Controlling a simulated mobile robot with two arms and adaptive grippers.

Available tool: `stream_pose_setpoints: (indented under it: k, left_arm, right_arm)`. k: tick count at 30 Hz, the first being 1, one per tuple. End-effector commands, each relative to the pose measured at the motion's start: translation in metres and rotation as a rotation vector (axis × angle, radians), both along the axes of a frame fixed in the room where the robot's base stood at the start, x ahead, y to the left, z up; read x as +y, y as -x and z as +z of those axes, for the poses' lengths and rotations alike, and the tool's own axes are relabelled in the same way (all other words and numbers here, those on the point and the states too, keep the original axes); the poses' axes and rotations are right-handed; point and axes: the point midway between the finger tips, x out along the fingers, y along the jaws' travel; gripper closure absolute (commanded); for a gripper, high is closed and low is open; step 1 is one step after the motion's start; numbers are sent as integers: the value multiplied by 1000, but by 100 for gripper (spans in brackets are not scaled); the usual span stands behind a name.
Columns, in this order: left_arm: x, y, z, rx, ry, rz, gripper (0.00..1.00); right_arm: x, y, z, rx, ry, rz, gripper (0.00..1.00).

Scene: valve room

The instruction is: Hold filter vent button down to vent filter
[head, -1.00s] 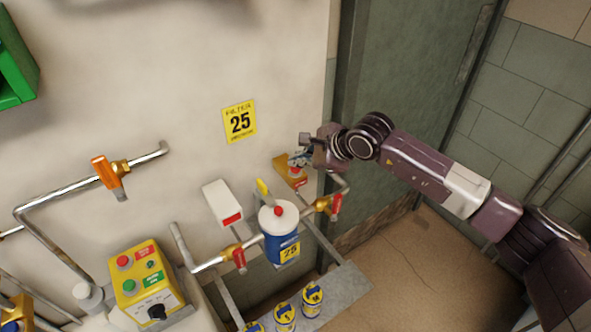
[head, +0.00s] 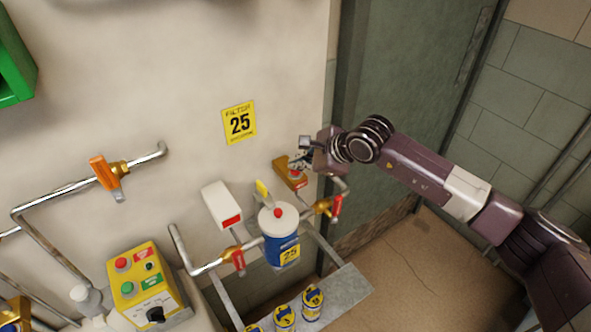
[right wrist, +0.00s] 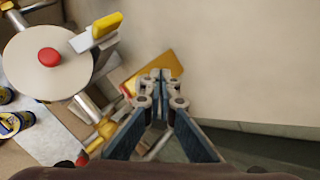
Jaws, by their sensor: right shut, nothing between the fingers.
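The filter is a blue canister with a white lid (head: 282,240), set in the pipe between two red-handled valves. The red vent button (head: 278,212) sits on top of the lid. In the right wrist view the red button (right wrist: 49,58) shows on the white lid (right wrist: 60,80) at upper left. My right gripper (head: 300,165) is shut and empty, to the upper right of the filter and apart from it. In the right wrist view its fingertips (right wrist: 160,78) meet in front of a yellow-orange piece. My left gripper is not in view.
A yellow lever (head: 263,190) stands behind the lid. A red valve handle (head: 336,207) is right of the filter. A shelf (head: 345,290) holds several small cans below. A yellow control box (head: 148,285) stands at lower left.

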Motion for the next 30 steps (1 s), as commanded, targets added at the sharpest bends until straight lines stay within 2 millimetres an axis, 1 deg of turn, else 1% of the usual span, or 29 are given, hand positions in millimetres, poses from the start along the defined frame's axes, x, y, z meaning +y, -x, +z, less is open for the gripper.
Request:
stream_pose_setpoints:
  k: [18,30]
  left_arm:
    - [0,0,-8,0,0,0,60]
    - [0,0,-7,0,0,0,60]
  right_arm:
    - [0,0,-8,1,1,0,100]
    - [-1,0,-7,2,2,-1,100]
